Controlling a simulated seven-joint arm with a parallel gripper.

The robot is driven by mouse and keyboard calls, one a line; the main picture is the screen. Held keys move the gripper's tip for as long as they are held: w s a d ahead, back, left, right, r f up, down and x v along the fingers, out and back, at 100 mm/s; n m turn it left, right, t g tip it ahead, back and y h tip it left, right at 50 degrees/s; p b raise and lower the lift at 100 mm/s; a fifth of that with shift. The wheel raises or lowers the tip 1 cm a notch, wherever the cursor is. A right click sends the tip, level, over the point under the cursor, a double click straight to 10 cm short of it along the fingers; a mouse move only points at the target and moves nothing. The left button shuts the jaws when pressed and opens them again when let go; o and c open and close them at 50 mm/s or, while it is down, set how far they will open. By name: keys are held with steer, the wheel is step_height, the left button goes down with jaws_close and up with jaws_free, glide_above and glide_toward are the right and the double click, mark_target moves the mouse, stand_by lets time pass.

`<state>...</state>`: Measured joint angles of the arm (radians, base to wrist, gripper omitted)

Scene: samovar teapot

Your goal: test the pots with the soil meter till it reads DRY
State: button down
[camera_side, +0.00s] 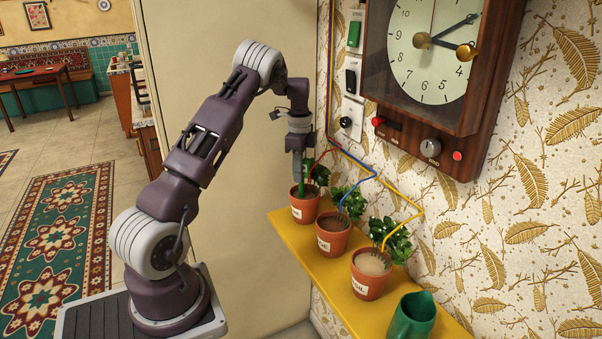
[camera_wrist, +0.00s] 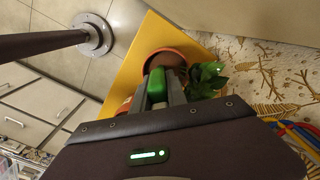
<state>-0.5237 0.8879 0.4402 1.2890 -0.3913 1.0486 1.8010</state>
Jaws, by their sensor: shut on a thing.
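Three terracotta pots with white labels stand in a row on a yellow shelf (camera_side: 345,300): the far pot (camera_side: 304,209), the middle pot (camera_side: 332,241) and the near pot (camera_side: 370,280). Each has a leafy plant at its wall side. My gripper (camera_side: 298,172) points down over the far pot, shut on the green soil meter (camera_side: 301,188). The meter's lower end is at that pot's soil; how deep it sits I cannot tell. In the wrist view the green meter (camera_wrist: 156,84) shows between the fingers, over the pot (camera_wrist: 150,60). Its reading is not visible.
Red, blue and yellow wires (camera_side: 385,185) run down the wall to the pots. A large wall clock (camera_side: 430,75) and a switch panel (camera_side: 350,80) are above. Open floor lies left of the shelf.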

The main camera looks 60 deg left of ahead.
stand_by(0.4)
steer(key=c, duration=1.3)
jaws_free()
steer(key=shift+o, duration=0.2)
steer(key=shift+r, duration=0.25)
steer(key=r, duration=0.7)
steer(key=shift+d+r, duration=0.25)
steer(key=shift+d, duration=0.15)
steer(key=s+d+r+n+t, duration=0.2)
steer(key=s+d+r+n, duration=0.15)
steer(key=d+r, duration=0.55)
steer(key=s+d+r+n+t, duration=0.15)
steer(key=s+d+r, duration=0.3)
steer(key=d, duration=0.85)
steer(key=s+d+f+n+t, duration=0.1)
steer(key=s+d+n, duration=0.1)
steer(key=s+d, duration=0.4)
steer(key=s+d+f+n+t, duration=0.1)
steer(key=s+d+f+n, duration=0.1)
steer(key=s+d, duration=0.4)
steer(key=s, duration=0.5)
steer(key=shift+s+d+f, duration=0.2)
steer(key=shift+d, duration=0.15)
